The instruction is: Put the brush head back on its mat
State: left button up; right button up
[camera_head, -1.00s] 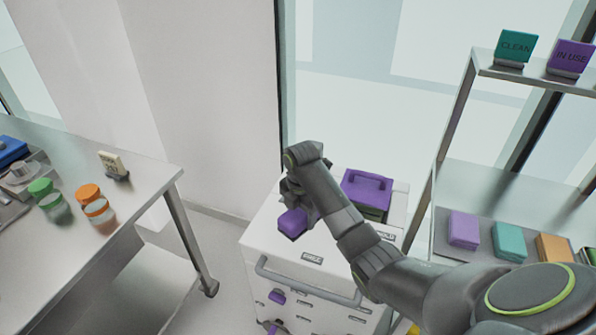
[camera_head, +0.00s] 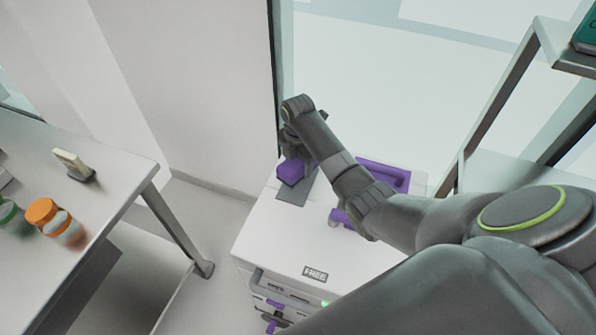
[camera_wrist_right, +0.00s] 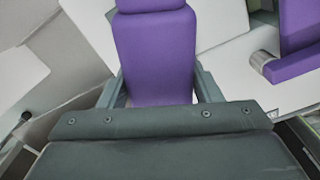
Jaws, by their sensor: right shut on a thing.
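The purple brush head (camera_head: 291,171) is held in my right gripper (camera_head: 295,156) at the far left corner of the white cart top. In the right wrist view the purple block (camera_wrist_right: 155,50) sits between the two fingers of my right gripper (camera_wrist_right: 157,88), which are shut on it. A dark grey mat (camera_head: 291,194) lies on the cart top right below the brush head, which covers part of it. I cannot tell whether the brush head touches the mat. My left gripper is not in view.
The white cart (camera_head: 290,235) has a FREE label and clear room on its front top. A purple-lidded box (camera_head: 388,174) stands behind my right arm, with another purple part (camera_head: 340,217) nearer.

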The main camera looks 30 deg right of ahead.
jog(key=shift+w+f, duration=0.1)
jog(key=shift+f, duration=2.4)
jog(key=shift+f, duration=0.1)
jog(key=o, duration=0.9)
notch_tip(320, 180, up, 12)
jog(key=shift+r+b, duration=0.1)
jog(key=shift+b, duration=0.3)
